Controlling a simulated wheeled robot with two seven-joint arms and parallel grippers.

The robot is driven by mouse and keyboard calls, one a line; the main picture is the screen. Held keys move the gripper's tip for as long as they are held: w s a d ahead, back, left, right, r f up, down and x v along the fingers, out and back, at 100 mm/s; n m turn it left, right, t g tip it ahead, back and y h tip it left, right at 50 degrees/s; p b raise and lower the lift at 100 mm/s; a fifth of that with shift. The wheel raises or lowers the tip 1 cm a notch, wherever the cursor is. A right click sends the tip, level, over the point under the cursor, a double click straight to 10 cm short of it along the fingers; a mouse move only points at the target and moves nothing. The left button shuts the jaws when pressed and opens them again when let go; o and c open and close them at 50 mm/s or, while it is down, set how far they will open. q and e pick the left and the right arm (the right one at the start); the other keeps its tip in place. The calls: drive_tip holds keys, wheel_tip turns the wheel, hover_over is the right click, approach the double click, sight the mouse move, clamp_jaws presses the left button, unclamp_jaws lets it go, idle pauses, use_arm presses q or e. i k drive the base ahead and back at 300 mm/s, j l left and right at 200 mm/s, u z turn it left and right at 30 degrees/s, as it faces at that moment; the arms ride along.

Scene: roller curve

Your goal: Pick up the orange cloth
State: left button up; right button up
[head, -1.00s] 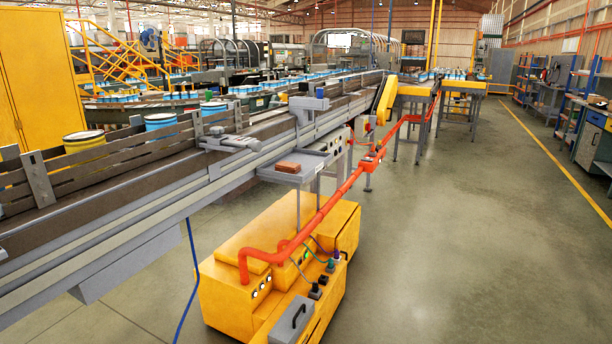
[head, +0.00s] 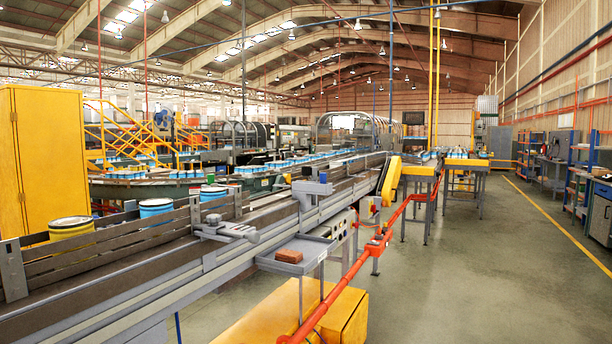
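A small orange-brown folded piece (head: 289,256), which looks like the orange cloth, lies on a grey tray (head: 318,250) beside the conveyor. The tray stands on thin legs on the near side of the line. Neither of my grippers shows in the head view.
An orange-red pipe (head: 345,284) passes just right of the tray, above a yellow box (head: 345,318). Open concrete floor (head: 470,290) lies to the right.

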sight(286, 255)
drive_tip(key=i+l+u, duration=0.15)
drive_tip(key=i+l, duration=0.35)
drive_tip(key=i+l+u, duration=0.2)
drive_tip(key=i+l, duration=0.25)
